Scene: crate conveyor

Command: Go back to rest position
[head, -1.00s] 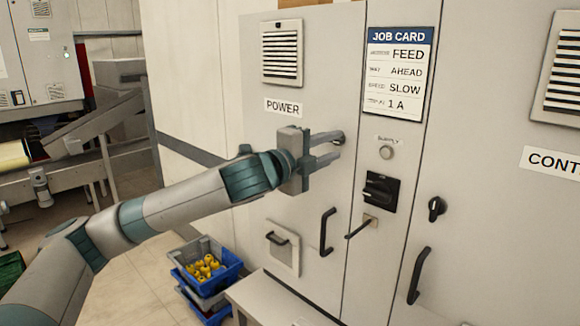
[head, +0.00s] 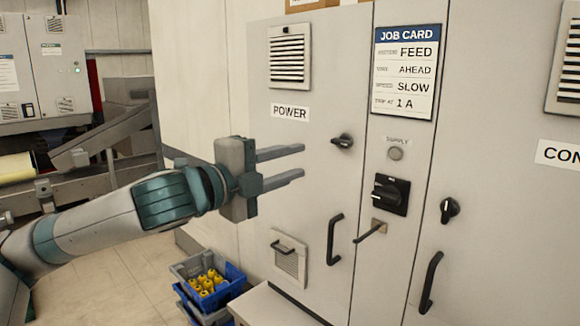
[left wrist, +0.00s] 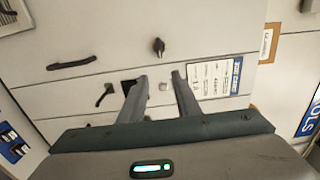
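My left gripper (head: 302,162) is open and empty, held out in front of the grey POWER cabinet door (head: 300,210). Its two fingers point right, apart from the black latch knob (head: 343,141) on that door. In the left wrist view the gripper (left wrist: 158,76) also shows spread fingers with nothing between them. The knob (left wrist: 158,46) is clear of the fingers there. My right gripper is in neither view.
A black rotary switch (head: 390,192), a lever (head: 370,231) and door handles (head: 333,240) stick out from the cabinet. Blue and grey crates (head: 235,287) with yellow items stand on the floor below my arm. A conveyor (head: 95,150) is at the back left.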

